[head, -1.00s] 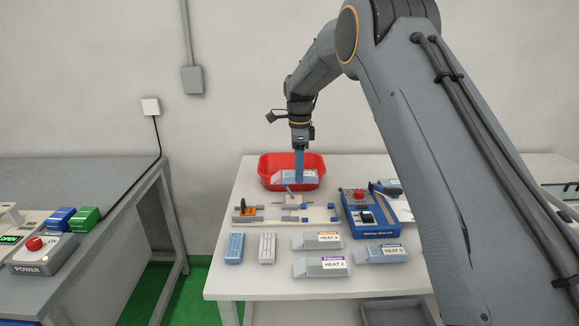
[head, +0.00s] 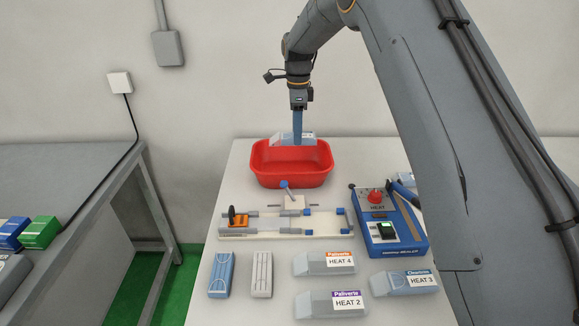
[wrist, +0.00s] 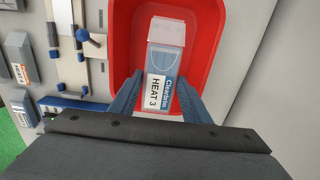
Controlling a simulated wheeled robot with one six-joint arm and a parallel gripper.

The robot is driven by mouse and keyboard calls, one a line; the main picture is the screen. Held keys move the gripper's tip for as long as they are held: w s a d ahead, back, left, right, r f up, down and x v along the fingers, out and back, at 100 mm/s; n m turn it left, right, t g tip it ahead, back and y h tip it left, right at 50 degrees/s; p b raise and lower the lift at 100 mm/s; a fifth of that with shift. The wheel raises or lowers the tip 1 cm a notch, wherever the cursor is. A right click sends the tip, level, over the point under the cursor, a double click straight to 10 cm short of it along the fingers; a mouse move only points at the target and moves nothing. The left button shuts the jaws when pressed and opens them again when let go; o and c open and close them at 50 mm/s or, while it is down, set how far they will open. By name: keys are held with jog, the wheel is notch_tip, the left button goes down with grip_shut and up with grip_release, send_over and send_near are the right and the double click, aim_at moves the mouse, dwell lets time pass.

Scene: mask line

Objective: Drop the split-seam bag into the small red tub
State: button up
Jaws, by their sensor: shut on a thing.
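My gripper (head: 298,140) points down with its blue fingers shut on a pale grey-blue bag (head: 281,140). The bag shows at the far rim of the red tub (head: 290,172) in the head view. In the wrist view the bag (wrist: 165,58) lies between the two fingers (wrist: 157,100), over the tub's inside. Its label reads HEAT 3, and its far end is pale and clear. The red tub (wrist: 120,50) surrounds most of it in that view. I cannot tell how high the bag is above the tub floor, nor see a split seam.
In front of the tub stand a white fixture (head: 285,232) and a blue sealer (head: 388,225). Bags marked HEAT 4 (head: 315,263), HEAT 2 (head: 322,307) and HEAT 3 (head: 395,284) lie nearer. A blue block (head: 221,274) and a white block (head: 262,274) lie left.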

jog(key=shift+f+b, duration=0.95)
jog(key=shift+f, duration=1.6)
jog(key=o, duration=1.1)
jog(key=shift+r+b, duration=1.1)
jog(key=shift+r, duration=2.85)
